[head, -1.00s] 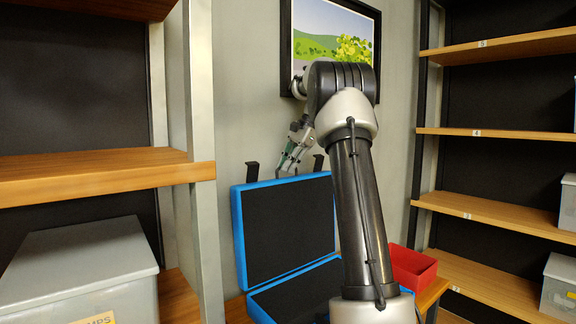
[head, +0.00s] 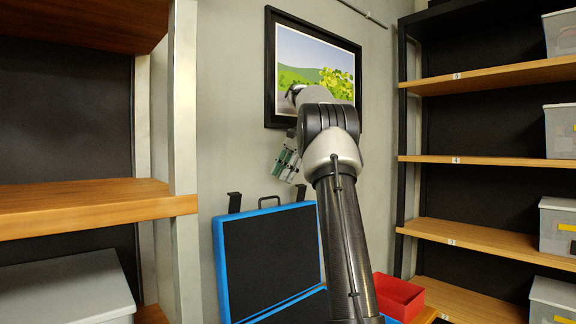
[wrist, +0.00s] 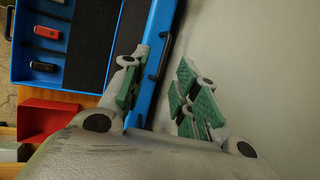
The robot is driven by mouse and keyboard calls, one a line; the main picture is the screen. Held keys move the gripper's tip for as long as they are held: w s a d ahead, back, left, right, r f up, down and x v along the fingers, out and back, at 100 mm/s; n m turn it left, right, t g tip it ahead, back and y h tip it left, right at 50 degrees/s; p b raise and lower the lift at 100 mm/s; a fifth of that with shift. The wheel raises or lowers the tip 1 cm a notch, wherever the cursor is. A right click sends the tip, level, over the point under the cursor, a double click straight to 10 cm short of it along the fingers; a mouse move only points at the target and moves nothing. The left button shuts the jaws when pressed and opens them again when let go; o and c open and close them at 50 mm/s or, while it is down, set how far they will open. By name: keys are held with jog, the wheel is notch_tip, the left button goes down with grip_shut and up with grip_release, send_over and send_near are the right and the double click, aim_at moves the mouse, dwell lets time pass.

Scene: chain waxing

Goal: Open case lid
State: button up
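The blue case stands open, with its lid (head: 272,258) raised upright near the wall and its black foam lining showing. The lid's handle (head: 268,202) is on its top edge. Part of the case base (head: 290,305) shows below, cut off by the frame and my arm. My gripper (head: 287,165) hangs above the lid's top edge, apart from it. In the wrist view my gripper's (wrist: 168,92) green-padded fingers are spread, with nothing held between them. The lid's blue edge (wrist: 161,45) passes behind the left finger. Small items lie in the base's foam slots.
A red bin (head: 400,296) stands right of the case. A framed picture (head: 312,70) hangs on the wall behind my arm. A wooden shelf (head: 95,208) is close at the left. Shelves with grey boxes (head: 558,225) line the right.

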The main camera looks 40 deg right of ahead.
jog(key=shift+v, duration=2)
